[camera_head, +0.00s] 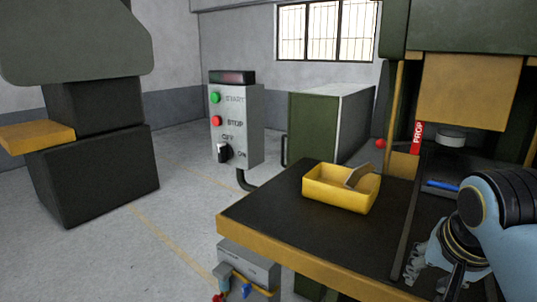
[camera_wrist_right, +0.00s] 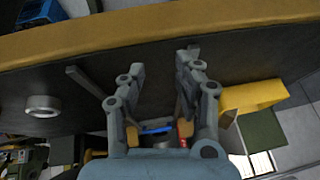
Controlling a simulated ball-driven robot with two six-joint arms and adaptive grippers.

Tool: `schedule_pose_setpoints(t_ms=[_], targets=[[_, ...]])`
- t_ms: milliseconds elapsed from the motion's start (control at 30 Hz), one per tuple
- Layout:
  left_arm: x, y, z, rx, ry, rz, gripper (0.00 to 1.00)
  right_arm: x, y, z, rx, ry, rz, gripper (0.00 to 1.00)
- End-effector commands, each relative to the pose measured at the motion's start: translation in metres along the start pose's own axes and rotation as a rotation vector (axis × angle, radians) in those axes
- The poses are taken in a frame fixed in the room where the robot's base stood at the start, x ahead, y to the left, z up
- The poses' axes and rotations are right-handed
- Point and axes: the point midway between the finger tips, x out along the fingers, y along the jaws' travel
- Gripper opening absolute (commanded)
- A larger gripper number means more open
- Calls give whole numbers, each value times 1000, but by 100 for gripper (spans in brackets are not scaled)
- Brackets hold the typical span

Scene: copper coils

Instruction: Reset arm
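My right arm comes in at the lower right of the head view. Its gripper (camera_head: 425,266) is over the right part of the dark table, partly hidden at the picture's lower edge. In the right wrist view the gripper (camera_wrist_right: 160,66) shows two grey fingers well apart, with nothing between them but the dark tabletop. My left gripper is not in view.
A yellow bin (camera_head: 325,193) with a flat brownish piece (camera_head: 358,175) stands on the table (camera_head: 270,212). A press with a red prop (camera_head: 416,137) and a grey disc (camera_head: 452,133) stands behind.

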Motion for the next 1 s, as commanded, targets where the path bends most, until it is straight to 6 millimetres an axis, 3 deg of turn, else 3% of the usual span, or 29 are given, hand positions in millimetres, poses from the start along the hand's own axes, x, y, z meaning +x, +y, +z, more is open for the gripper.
schedule_pose_setpoints(t_ms=[33,200,633,1000], targets=[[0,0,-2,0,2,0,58,0,25,25,-81,-17,13,33],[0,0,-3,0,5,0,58,-14,73,79,-316,-61,17,33],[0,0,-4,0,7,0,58,-64,137,161,-717,-151,-21,33],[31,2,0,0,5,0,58,58,154,199,-707,-190,-7,33]])
